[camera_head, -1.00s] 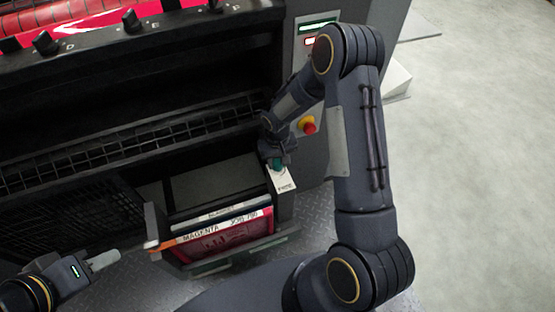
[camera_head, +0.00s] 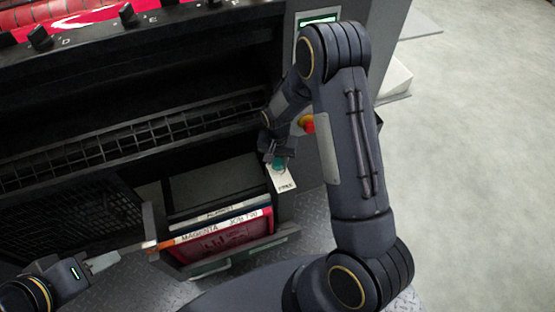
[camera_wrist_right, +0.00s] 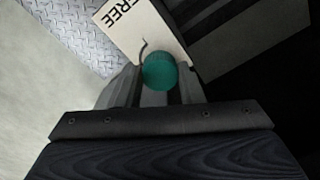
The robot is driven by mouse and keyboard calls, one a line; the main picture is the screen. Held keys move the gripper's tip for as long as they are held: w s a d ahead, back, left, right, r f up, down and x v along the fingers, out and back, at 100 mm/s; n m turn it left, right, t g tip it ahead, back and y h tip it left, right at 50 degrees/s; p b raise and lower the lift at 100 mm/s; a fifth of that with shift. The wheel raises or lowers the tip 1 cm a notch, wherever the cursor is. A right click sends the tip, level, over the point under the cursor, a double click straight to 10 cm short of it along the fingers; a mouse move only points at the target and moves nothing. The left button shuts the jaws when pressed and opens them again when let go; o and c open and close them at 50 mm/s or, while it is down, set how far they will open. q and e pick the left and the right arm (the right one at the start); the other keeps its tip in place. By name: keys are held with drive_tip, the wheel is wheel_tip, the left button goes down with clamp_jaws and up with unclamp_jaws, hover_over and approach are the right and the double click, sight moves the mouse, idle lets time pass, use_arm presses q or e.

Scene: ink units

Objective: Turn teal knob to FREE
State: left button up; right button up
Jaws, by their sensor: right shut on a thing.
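The teal knob (camera_head: 279,164) sits on a white label plate (camera_head: 284,182) at the top right corner of the plate rack. In the right wrist view the round teal knob (camera_wrist_right: 159,71) is between my fingers, and the plate (camera_wrist_right: 140,28) reads FREE, with a dark curved mark beside the knob. My right gripper (camera_wrist_right: 156,84) is shut on the knob; in the head view the gripper (camera_head: 276,156) partly covers it. My left gripper (camera_head: 104,261) is at the lower left, away from the knob, beside the rack's left edge. Its fingers look close together, but any gap is unclear.
The rack holds plates, the front one labelled MAGENTA (camera_head: 205,234). A red emergency button (camera_head: 308,124) on a yellow base is close to my right forearm. Black knobs (camera_head: 40,38) line the machine's upper edge. Open floor (camera_head: 480,180) lies to the right.

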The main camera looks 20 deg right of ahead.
drive_tip(key=m, duration=0.3)
drive_tip(key=m+p, duration=0.1)
drive_tip(key=m, duration=0.1)
drive_tip(key=shift+r+m, duration=0.1)
drive_tip(key=shift+m, duration=0.2)
drive_tip(key=m+p, duration=0.1)
drive_tip(key=m, duration=0.3)
drive_tip(key=shift+m+p, duration=0.9)
drive_tip(key=shift+m, duration=0.9)
drive_tip(key=o, duration=1)
